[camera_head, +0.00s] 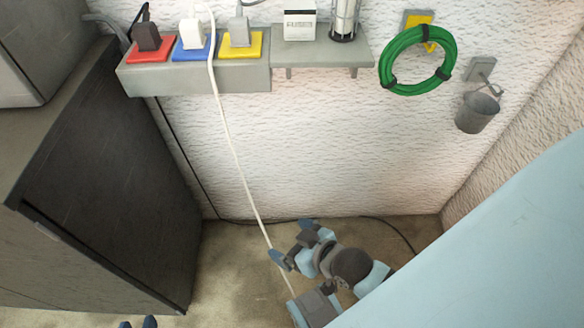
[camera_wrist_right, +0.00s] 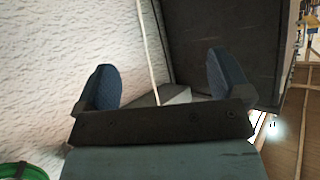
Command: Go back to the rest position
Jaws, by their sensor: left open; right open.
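My right gripper (camera_head: 292,242) is low in front of the white wall, with its blue fingers apart and nothing between them that I can see held. In the right wrist view its fingers (camera_wrist_right: 160,64) also stand wide apart, and a white cord (camera_wrist_right: 147,45) shows beyond them. In the head view the white cord (camera_head: 233,150) hangs from the white plug and passes close by the gripper; I cannot tell whether they touch. My left gripper (camera_head: 138,323) shows only its blue fingertips at the bottom edge, apart and empty.
A dark cabinet (camera_head: 110,180) stands at left. A grey shelf (camera_head: 200,77) carries plugs on red, blue and yellow sockets. A green coil (camera_head: 417,61) and a grey cup (camera_head: 477,112) hang at right. A pale blue surface (camera_head: 500,240) fills the lower right. Floor (camera_head: 235,270) is open between.

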